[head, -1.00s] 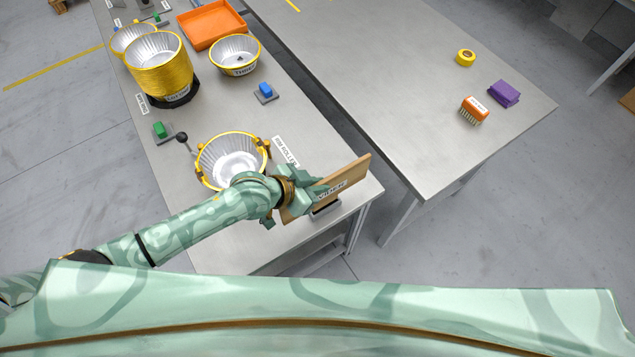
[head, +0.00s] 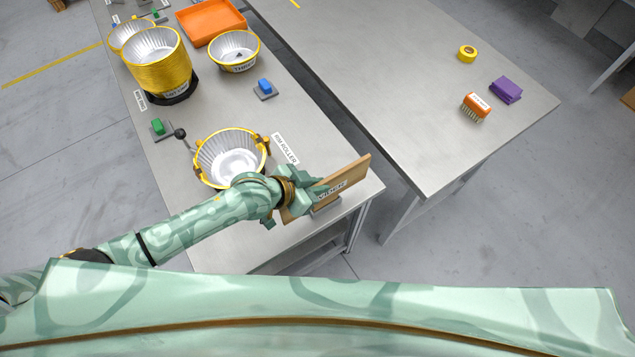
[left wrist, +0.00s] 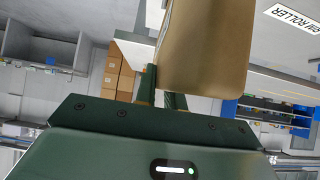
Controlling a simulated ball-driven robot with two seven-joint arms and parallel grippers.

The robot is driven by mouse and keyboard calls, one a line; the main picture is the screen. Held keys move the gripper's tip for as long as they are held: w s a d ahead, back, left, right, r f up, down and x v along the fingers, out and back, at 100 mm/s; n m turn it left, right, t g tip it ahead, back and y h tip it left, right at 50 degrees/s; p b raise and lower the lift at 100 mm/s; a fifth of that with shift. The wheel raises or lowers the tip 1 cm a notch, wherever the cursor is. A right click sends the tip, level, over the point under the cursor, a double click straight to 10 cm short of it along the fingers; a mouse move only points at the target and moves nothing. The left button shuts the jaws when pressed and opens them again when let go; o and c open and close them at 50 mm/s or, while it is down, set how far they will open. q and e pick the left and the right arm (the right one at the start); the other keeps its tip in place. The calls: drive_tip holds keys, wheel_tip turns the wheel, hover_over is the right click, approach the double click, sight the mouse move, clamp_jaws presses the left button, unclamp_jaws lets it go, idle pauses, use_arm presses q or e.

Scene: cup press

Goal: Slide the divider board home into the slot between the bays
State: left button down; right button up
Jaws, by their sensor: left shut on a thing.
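The divider board (head: 345,180) is a tan wooden panel with a white label, at the near right corner of the left table. My left gripper (head: 310,193) is shut on it and holds it on edge, tilted in the head view. The board (left wrist: 208,45) also rises from between the fingers in the left wrist view, where the left gripper (left wrist: 162,88) shows from behind. A grey slotted base (head: 326,206) lies under the board, mostly hidden by it and the gripper. I cannot tell whether the board's lower edge sits in the slot. My right gripper is out of view.
A rim roller (head: 212,150) with a silver basin stands left of the gripper. A stack of yellow-rimmed cups (head: 158,70), a single cup (head: 235,52), an orange tray (head: 211,20) and a blue switch (head: 265,88) stand farther back. The right table (head: 400,90) is mostly clear.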

use_arm(q)
drive_tip(key=shift+f+b, duration=0.8)
drive_tip(key=shift+f, duration=0.35)
drive_tip(key=c, duration=1.4)
unclamp_jaws()
drive_tip(key=p+v, duration=0.3)
drive_tip(key=v, duration=1.3)
drive_tip(key=shift+p, duration=0.4)
drive_tip(key=shift+a+r, duration=0.1)
drive_tip(key=shift+r, duration=0.05)
